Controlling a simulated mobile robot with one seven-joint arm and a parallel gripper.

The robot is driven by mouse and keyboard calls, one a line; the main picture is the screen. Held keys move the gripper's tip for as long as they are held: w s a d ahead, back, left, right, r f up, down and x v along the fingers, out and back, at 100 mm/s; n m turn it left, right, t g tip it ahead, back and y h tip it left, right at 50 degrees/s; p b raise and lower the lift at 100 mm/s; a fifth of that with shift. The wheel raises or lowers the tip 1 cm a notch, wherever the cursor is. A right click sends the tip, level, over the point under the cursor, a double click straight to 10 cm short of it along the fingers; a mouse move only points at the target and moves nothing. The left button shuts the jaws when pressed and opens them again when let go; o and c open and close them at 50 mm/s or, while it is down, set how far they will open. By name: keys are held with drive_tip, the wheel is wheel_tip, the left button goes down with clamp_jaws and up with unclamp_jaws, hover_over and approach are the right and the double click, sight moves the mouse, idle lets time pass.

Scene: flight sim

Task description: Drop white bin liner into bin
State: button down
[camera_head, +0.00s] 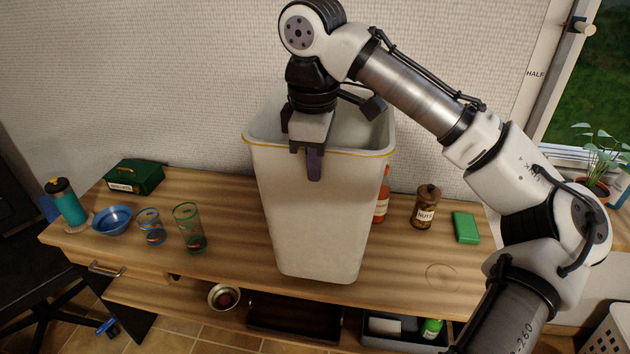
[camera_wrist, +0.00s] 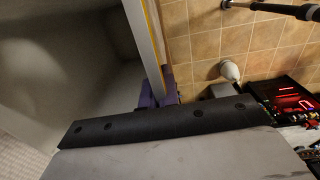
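A tall off-white, open-topped tub with a yellow line around its rim (camera_head: 310,215), which I take for the white bin liner, is upright at the middle of the desk. I cannot tell whether its base touches the desk top. My gripper (camera_head: 314,166) points down at its near rim, with one purple finger outside the wall. In the wrist view, the purple fingers of my gripper (camera_wrist: 158,90) sit close on both sides of the liner's thin wall (camera_wrist: 143,40), pinching it. The liner's inside looks empty where visible. I see no separate bin that I can identify for certain.
The wooden desk (camera_head: 410,275) holds a green box (camera_head: 134,177), blue bowl (camera_head: 112,220), two glasses and a teal bottle (camera_head: 66,203) at left. A nuts jar (camera_head: 426,208), red bottle (camera_head: 382,197) and green block (camera_head: 466,228) are at right. A white basket (camera_head: 610,335) stands lower right.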

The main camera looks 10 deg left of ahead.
sight(315, 184)
drive_tip(key=shift+f, duration=1.95)
drive_tip(key=c, duration=1.7)
unclamp_jaws()
drive_tip(key=shift+f, duration=0.15)
